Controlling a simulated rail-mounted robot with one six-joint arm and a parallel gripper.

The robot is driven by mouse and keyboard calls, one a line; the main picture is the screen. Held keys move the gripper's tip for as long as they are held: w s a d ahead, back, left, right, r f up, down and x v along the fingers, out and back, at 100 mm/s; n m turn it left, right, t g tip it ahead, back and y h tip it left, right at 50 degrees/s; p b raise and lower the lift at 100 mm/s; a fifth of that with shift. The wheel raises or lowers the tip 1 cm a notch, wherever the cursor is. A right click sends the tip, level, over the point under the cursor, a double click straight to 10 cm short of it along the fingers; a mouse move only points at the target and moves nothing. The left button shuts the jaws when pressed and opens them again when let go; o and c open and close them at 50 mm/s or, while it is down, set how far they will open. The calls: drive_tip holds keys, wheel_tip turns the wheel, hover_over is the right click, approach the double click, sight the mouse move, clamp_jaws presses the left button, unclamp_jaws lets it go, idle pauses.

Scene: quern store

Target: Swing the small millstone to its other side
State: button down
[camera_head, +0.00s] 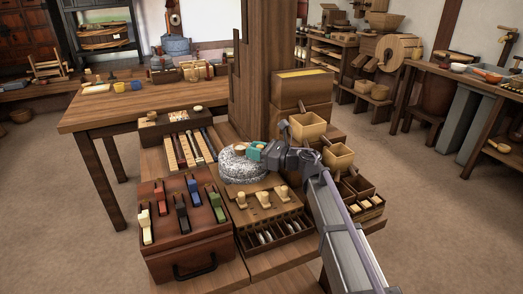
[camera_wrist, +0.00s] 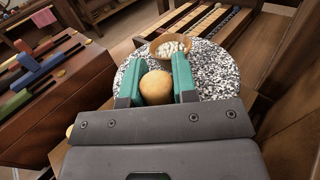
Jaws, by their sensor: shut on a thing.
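A round tan wooden knob (camera_wrist: 157,87) stands on the near part of the stone. My gripper (camera_wrist: 157,85) has its two green fingers on either side of this knob, shut on it. A small wooden cup with white grains (camera_wrist: 170,46) sits just beyond the fingers, over the stone. In the head view my gripper (camera_head: 258,151) is at the stone's upper right edge, where the knob is mostly hidden.
A red-brown box with coloured sliders (camera_head: 185,225) stands at the front left. A board with wooden pegs (camera_head: 265,205) lies in front of the stone. Wooden hoppers (camera_head: 340,157) stand at the right, close to my arm. The thick post (camera_head: 268,70) rises behind.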

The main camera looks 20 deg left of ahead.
drive_tip(key=c, duration=0.9)
unclamp_jaws()
drive_tip(key=shift+s+a, duration=0.1)
wheel_tip(320, 180, up, 10)
drive_tip(key=p, duration=1)
